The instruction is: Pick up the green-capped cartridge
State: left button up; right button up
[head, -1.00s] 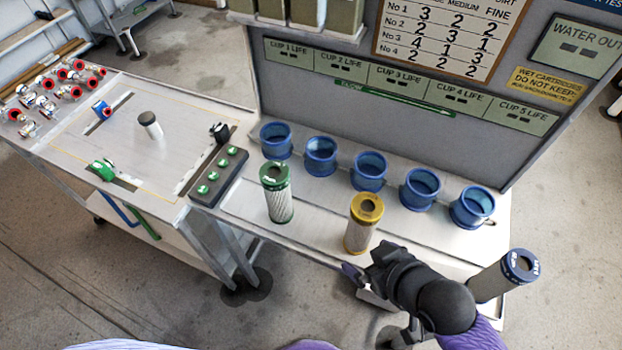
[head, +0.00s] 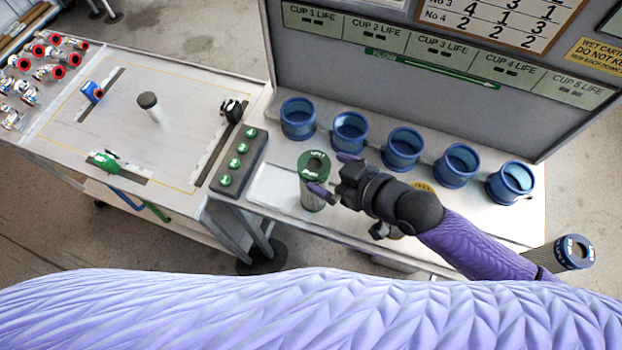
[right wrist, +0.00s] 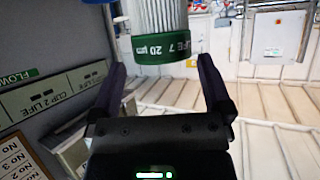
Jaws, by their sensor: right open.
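The green-capped cartridge (head: 314,167) stands upright on the white bench in the head view, its pale body partly hidden by a finger. My right gripper (head: 328,173) is open and comes in from the right, its fingertips close around the cartridge's upper part. In the right wrist view, the green cap (right wrist: 165,48) appears upside down, just beyond and between the tips of my open right gripper (right wrist: 161,64). No grip on it shows. My left gripper is not in view.
The yellow-capped cartridge (head: 424,186) is mostly hidden behind my right gripper. A blue-capped cartridge (head: 573,252) stands at the right. Several blue cups (head: 350,133) line the bench's back, below the panel. A green-button box (head: 239,160) is left of the green-capped cartridge.

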aim_at(320, 168)
jog(key=x, duration=0.4)
jog(key=shift+w+a+b, duration=0.2)
jog(key=shift+a+b, duration=0.1)
grip_shut()
